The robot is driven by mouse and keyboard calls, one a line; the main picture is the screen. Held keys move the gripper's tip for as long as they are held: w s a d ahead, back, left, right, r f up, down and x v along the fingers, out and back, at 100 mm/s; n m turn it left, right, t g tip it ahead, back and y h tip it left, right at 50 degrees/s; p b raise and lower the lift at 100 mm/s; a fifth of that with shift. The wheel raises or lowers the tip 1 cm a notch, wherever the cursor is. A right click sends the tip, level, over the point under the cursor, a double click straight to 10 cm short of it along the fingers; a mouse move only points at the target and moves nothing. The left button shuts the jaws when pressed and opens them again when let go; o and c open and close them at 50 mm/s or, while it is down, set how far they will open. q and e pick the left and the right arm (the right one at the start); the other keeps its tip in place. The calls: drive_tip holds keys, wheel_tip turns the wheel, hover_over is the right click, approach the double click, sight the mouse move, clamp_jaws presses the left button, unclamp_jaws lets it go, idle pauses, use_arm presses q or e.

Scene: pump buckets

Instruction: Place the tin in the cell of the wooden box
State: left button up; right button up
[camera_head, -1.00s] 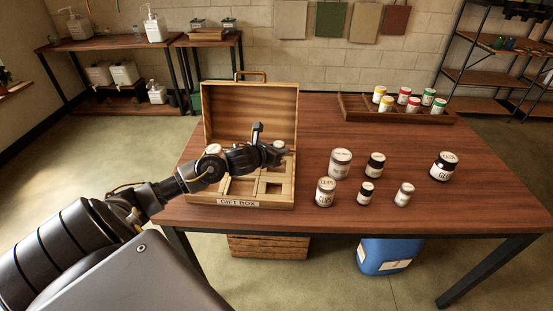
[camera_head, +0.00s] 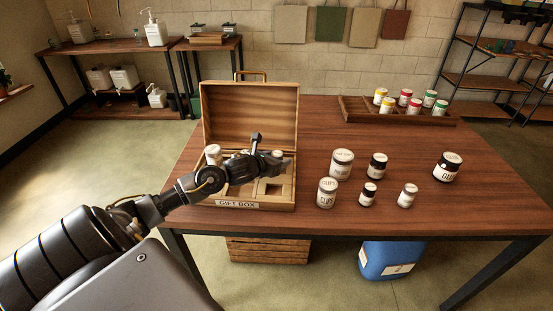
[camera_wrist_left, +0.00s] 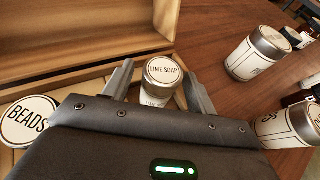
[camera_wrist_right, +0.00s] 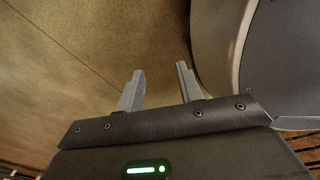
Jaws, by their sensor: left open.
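The wooden gift box (camera_head: 240,205) stands open on the table, its lid raised at the back. The lime soap tin (camera_wrist_left: 162,72) is upright between the fingers of my left gripper (camera_wrist_left: 157,80), with a gap showing on its left side. In the head view the tin's pale lid (camera_head: 277,154) shows at the right rear of the box. The gripper hides its base, so I cannot tell how deep it sits in a cell. The beads tin (camera_head: 213,153) stands at the box's left rear. My right gripper (camera_wrist_right: 160,72) is open and empty, away from the table.
Several tins, among them a clips tin (camera_head: 327,193) and a glue tin (camera_head: 447,167), stand right of the box. A wooden tray (camera_head: 357,111) of coloured jars is at the back. A square front cell (camera_head: 270,188) is empty. The table's front right is clear.

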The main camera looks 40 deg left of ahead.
drive_tip(key=shift+a, duration=0.15)
use_arm(q)
drive_tip(key=shift+r, duration=0.1)
drive_tip(key=shift+s, duration=0.2)
drive_tip(key=v, duration=0.9)
drive_tip(key=shift+s+r+b, duration=0.2)
drive_tip(key=shift+s+b, duration=0.1)
drive_tip(key=shift+v, duration=1)
use_arm(e)
drive_tip(key=shift+w+d+f, duration=0.25)
drive_tip(key=shift+d, duration=0.05)
use_arm(q)
drive_tip(key=shift+w, duration=0.1)
use_arm(e)
drive_tip(key=shift+a, duration=0.2)
use_arm(q)
drive_tip(key=shift+r, duration=0.1)
use_arm(e)
drive_tip(key=shift+s, duration=0.15)
